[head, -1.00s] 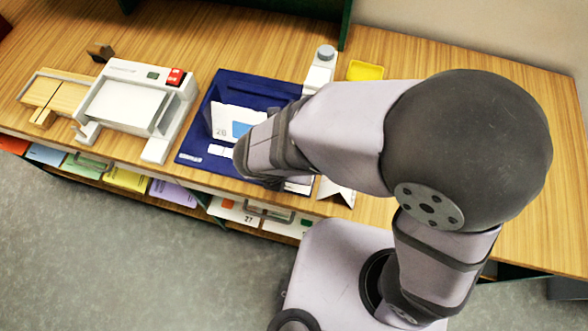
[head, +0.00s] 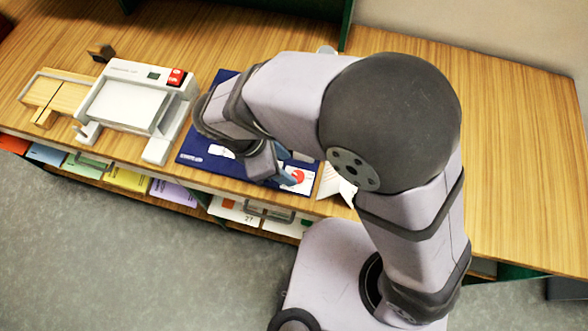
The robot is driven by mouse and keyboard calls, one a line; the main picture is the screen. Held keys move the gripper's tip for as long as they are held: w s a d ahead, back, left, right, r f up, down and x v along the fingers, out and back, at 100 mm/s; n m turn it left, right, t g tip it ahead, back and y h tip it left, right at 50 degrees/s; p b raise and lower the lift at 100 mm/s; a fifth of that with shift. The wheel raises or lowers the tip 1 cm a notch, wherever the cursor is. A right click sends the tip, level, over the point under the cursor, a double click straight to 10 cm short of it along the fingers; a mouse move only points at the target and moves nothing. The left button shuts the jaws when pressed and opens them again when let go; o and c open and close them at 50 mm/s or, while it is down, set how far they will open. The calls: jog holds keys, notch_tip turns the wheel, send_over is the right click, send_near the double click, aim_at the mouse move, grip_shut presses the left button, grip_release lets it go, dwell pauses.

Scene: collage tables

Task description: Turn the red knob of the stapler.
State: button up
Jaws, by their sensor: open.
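No thing in the head view is clearly a stapler with a red knob. The white machine (head: 122,104) at left has a red block with pale marks (head: 176,77) on its top right corner; I cannot tell whether this is the knob. A grey round top (head: 326,50) of another device shows behind my arm, the rest hidden. My gripper (head: 284,178) is low over the front right of the blue mat (head: 197,155), right of the white machine. It is open, partly hidden by my wrist, and close to a white card with a red disc (head: 298,177).
A wooden-topped piece (head: 45,92) joins the white machine's left side. A folded white paper (head: 334,184) stands right of the mat. A shelf with coloured folders (head: 127,178) runs below the table's front edge. The table's right part (head: 510,150) is clear.

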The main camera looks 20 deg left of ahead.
aim_at(298, 176)
jog(key=shift+p+x, duration=0.55)
jog(key=shift+x, duration=2.4)
jog(key=c, duration=1)
jog(key=shift+c, duration=0.2)
jog(key=shift+n, duration=0.3)
jog(key=n+t+y, duration=0.1)
jog(key=n, duration=0.2)
jog(key=shift+s+d+p, duration=0.1)
jog(key=shift+s+p, duration=0.05)
jog(key=shift+p, duration=0.15)
jog(key=shift+d+n+t+y, duration=0.15)
jog(key=shift+n+t+y, duration=0.4)
jog(key=shift+n, duration=1.45)
